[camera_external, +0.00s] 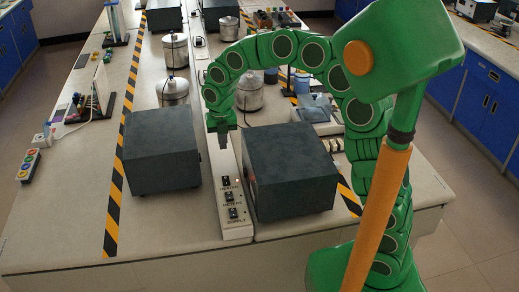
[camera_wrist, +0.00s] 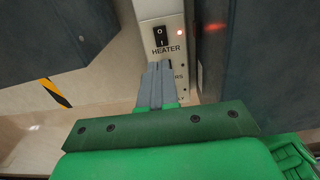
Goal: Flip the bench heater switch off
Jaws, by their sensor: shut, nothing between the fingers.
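The heater switch (camera_wrist: 162,36) is a black rocker marked O and I, above the printed word HEATER in the wrist view. A small red lamp (camera_wrist: 207,32) glows beside it. In the external view the heater switch (camera_external: 226,181) is the farthest of three on the white switch panel (camera_external: 238,233). My gripper (camera_wrist: 156,68) has its grey fingers together and empty, just below the HEATER label in the wrist view. They cover most of a second switch. In the external view my gripper (camera_external: 223,146) points down over the panel, beyond the switches; its height above it is unclear.
Dark grey boxes stand left (camera_external: 162,149) and right (camera_external: 290,170) of the panel, leaving a narrow channel between them. Metal canisters (camera_external: 173,90) stand farther back. The bench's (camera_external: 170,235) front left is clear, apart from yellow-black tape (camera_external: 113,205).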

